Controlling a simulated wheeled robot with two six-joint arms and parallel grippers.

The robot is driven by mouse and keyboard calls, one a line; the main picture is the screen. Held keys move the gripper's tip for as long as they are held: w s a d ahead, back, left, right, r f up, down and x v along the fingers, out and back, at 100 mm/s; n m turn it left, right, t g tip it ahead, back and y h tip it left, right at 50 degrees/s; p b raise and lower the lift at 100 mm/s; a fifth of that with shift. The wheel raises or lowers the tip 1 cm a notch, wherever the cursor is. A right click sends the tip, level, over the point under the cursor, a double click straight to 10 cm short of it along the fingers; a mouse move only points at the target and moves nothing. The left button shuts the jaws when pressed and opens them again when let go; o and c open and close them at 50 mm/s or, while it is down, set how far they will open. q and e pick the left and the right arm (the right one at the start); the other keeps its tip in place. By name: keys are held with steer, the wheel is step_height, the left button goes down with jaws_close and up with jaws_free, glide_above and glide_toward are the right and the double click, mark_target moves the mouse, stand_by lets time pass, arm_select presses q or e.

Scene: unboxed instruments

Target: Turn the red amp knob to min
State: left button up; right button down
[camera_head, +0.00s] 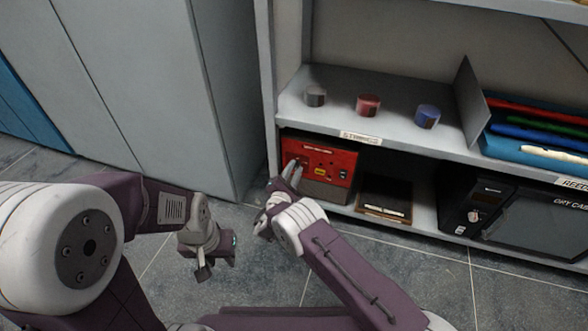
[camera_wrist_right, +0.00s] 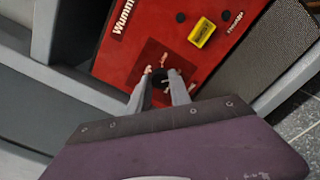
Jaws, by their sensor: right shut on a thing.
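The red amp (camera_head: 332,162) stands on the lower shelf at its left end. In the right wrist view its red face (camera_wrist_right: 190,60) fills the middle, with a dark round knob (camera_wrist_right: 160,77) and pale marks around it. My right gripper (camera_wrist_right: 161,84) is shut on the knob, one finger on either side. In the head view my right gripper (camera_head: 293,168) reaches the left part of the amp's face and hides the knob. My left gripper (camera_head: 218,265) hangs low over the floor, away from the amp; its finger gap is unclear.
A grey, a red and a blue cylinder (camera_head: 428,116) stand on the shelf board above. A dark open case (camera_head: 384,199) lies right of the amp, then a black dry cabinet (camera_head: 540,225). Grey lockers (camera_head: 160,90) stand to the left. The tiled floor in front is clear.

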steer(key=n, duration=0.3)
steer(key=shift+n, duration=0.4)
steer(key=n+p, duration=0.1)
steer(key=n, duration=0.2)
steer(key=shift+n, duration=0.3)
steer(key=n, duration=0.6)
steer(key=shift+f, duration=0.1)
steer(key=n, duration=0.7)
steer(key=shift+n, duration=0.3)
steer(key=n, duration=0.5)
steer(key=shift+n, duration=0.7)
steer(key=c, duration=1.2)
jaws_free()
